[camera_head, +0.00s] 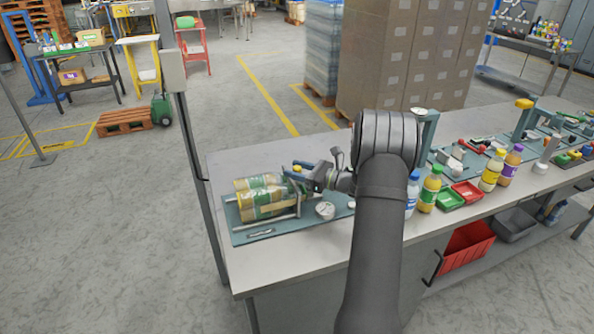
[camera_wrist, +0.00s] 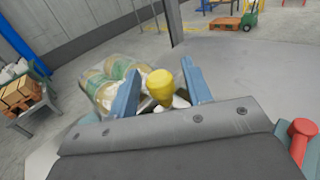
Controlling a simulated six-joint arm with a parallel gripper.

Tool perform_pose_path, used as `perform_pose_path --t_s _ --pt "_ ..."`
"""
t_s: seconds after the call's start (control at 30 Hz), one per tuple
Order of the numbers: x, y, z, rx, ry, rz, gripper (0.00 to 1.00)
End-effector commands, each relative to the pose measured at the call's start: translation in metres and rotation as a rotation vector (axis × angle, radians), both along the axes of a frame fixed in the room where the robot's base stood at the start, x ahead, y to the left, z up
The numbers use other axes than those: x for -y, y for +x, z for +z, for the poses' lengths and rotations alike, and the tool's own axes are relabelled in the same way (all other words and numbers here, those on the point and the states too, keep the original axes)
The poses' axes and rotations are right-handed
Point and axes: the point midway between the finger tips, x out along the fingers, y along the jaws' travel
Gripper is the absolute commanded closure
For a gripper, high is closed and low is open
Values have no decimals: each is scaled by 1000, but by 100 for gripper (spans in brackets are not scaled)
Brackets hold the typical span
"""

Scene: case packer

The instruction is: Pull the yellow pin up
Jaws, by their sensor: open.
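The yellow pin (camera_wrist: 160,86) shows in the wrist view as a rounded yellow knob between the two blue fingers of my gripper (camera_wrist: 160,90). The fingers stand apart, one on each side of it; I cannot tell whether either touches it. In the head view my gripper (camera_head: 300,169) is at the right end of the bottle pack (camera_head: 262,208), and the pin is hard to make out there. The pack, wrapped bottles with green and yellow labels, also shows beyond the fingers in the wrist view (camera_wrist: 98,90). The pin's lower part is hidden.
The pack lies on a teal board (camera_head: 243,238) on the grey bench. A round gauge (camera_head: 325,210) sits right of the pack. Several bottles, a green tray (camera_head: 449,200) and a red tray (camera_head: 467,192) stand further right. A red knob (camera_wrist: 302,128) is at right in the wrist view.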

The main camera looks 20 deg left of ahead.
Motion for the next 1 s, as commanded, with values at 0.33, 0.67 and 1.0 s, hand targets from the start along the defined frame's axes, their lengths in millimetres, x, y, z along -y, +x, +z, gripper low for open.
perform_pose_path --t_s 0.33,0.67,1.0 --pt "0 0 0 0 0 0 78" --pt "0 0 4 1 0 0 100" --pt "0 0 39 1 -1 0 100"
